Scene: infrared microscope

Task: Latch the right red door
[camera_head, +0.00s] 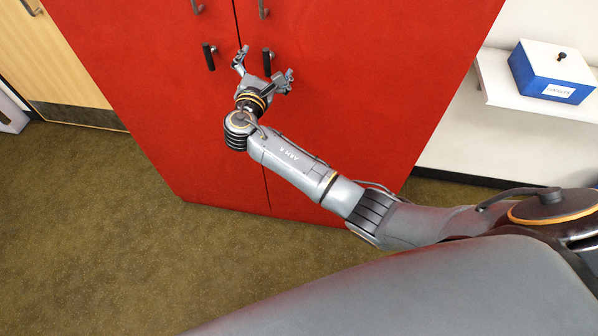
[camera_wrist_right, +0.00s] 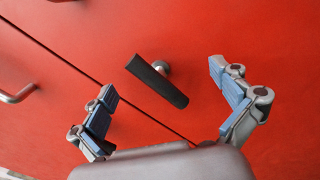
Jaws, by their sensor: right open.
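The right red door (camera_head: 350,80) is the red cabinet panel to the right of a thin dark seam, and it looks flush with the left door. Its black latch handle (camera_head: 267,60) shows just beyond my right gripper (camera_head: 264,70). In the right wrist view, the black handle (camera_wrist_right: 158,82) sits slanted on a round silver mount, between the two spread fingers of my right gripper (camera_wrist_right: 163,84). The fingers are open and do not appear to touch the handle. My left gripper is not in view.
The left red door (camera_head: 160,100) has its own black handle (camera_head: 208,57). Silver pulls (camera_head: 263,8) show near the top edge. A blue and white box (camera_head: 550,75) stands on a white shelf (camera_head: 510,90) to the right. The floor (camera_head: 120,230) in front is clear.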

